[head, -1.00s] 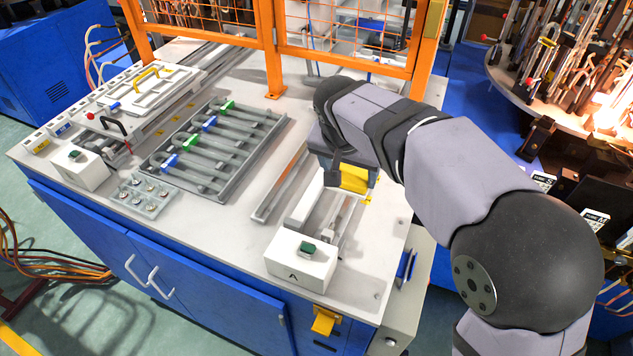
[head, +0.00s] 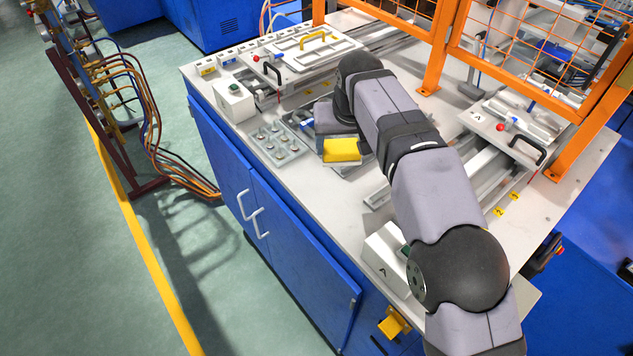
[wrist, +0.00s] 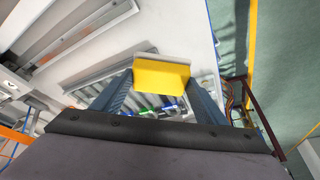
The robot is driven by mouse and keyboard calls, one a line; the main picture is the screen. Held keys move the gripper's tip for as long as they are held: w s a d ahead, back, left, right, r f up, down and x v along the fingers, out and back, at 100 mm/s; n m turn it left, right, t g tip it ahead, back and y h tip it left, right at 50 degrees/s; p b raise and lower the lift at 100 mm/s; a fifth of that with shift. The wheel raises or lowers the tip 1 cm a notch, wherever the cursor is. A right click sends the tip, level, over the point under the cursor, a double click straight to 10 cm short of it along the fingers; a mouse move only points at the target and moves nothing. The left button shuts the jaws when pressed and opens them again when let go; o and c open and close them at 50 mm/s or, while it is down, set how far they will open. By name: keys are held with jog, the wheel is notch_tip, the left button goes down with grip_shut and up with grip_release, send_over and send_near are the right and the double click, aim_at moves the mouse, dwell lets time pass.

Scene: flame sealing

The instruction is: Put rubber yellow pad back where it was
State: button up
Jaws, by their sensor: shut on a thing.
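The yellow rubber pad (head: 342,150) is held in my gripper (head: 335,138), above the left-middle part of the white worktop. In the wrist view the pad (wrist: 161,74) sits between the two dark fingers of my gripper (wrist: 160,80), with a grey strip along its upper edge. The grey tray (wrist: 150,105) with glass pieces and green and blue clips lies beneath, partly hidden by the pad and fingers. In the head view my arm covers most of that tray.
A small grey plate with several round studs (head: 276,143) lies at the left of the worktop. A white button box (head: 234,101) stands behind it. An orange guard frame (head: 447,45) rises along the back.

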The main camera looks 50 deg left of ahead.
jog(key=s+a+n, duration=0.2)
jog(key=s+a, duration=0.2)
jog(key=shift+g+y, duration=0.3)
jog(key=shift+d+f+p, duration=0.2)
jog(key=shift+f+p, duration=0.95)
jog(key=shift+f, duration=4)
jog(key=shift+f, duration=0.1)
jog(key=o, duration=1)
